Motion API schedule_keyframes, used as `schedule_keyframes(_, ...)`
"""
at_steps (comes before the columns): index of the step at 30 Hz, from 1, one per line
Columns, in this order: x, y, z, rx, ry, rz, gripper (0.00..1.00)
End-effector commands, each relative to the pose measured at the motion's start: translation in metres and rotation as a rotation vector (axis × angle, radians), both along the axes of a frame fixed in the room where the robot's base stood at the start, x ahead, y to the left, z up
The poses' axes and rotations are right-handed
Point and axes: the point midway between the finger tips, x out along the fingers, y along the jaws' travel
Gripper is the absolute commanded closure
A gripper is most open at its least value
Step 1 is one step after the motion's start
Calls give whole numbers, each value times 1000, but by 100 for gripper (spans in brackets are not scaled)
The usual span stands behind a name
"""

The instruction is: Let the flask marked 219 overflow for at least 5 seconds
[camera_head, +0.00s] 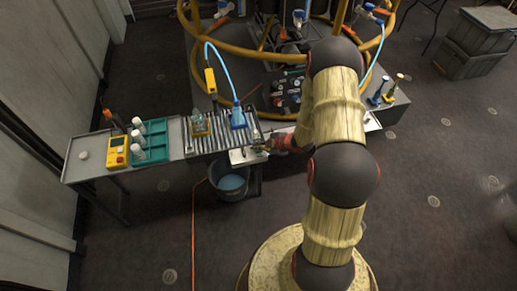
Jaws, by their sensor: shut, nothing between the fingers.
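A blue cone-shaped vessel or nozzle (238,118) is on the slatted rack (220,141), at the lower end of a pale blue hose (223,66). A small yellowish container (200,124) stands to its left on the same rack. I cannot read any marking, so I cannot tell which is flask 219. My gripper (260,147) is shut and empty, low at the rack's front right corner, over a pale plate (243,157). My arm partly hides the area to its right.
A grey bench (88,140) carries a yellow meter (116,152) and a teal rack with white bottles (150,141). A bucket of bluish liquid (229,184) stands below the rack. An orange cable (193,240) runs along the floor. Yellow hoop framing (250,60) rises behind.

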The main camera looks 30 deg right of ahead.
Motion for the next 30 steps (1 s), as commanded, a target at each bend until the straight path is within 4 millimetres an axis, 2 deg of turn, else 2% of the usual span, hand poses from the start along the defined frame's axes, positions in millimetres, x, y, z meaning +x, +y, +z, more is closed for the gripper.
schedule_keyframes(12,0,0,18,0,0,0,100)
schedule_keyframes(23,0,0,18,0,0,0,100)
schedule_keyframes(30,0,0,35,0,0,0,100)
